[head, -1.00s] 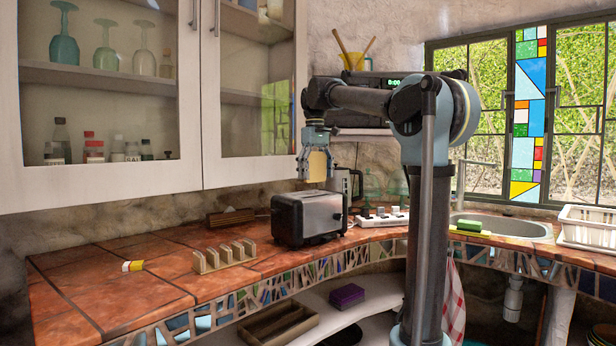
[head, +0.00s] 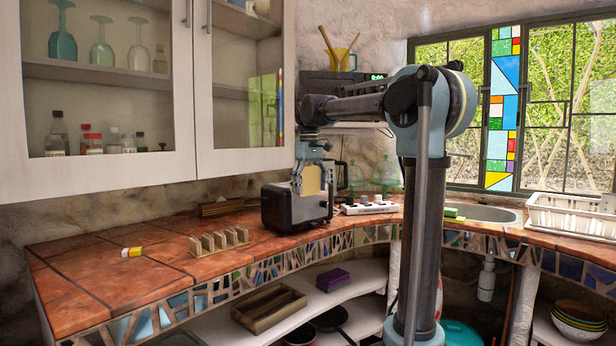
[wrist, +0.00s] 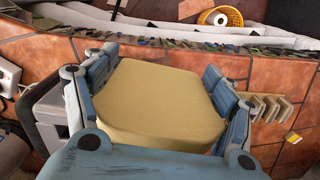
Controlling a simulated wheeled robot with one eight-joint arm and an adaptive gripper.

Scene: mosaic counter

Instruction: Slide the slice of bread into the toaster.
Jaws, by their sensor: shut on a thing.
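The slice of bread (head: 312,181) is pale yellow and held upright in my gripper (head: 311,184). In the wrist view the bread (wrist: 165,100) fills the space between the two blue-grey fingers, which are shut on its sides. The toaster (head: 285,213) is dark with a metal face and stands on the counter. In the head view the bread's lower part overlaps the toaster's upper right part. A grey body at the left of the wrist view seems to be the toaster (wrist: 48,112). The slots are hidden, and I cannot tell whether the bread touches the toaster.
A wooden rack (head: 219,241) and a small yellow-and-white item (head: 132,252) lie left of the toaster. A power strip (head: 368,208) and kettle are to its right. Wall cabinets (head: 100,90) hang above at left. The counter's left part is mostly clear.

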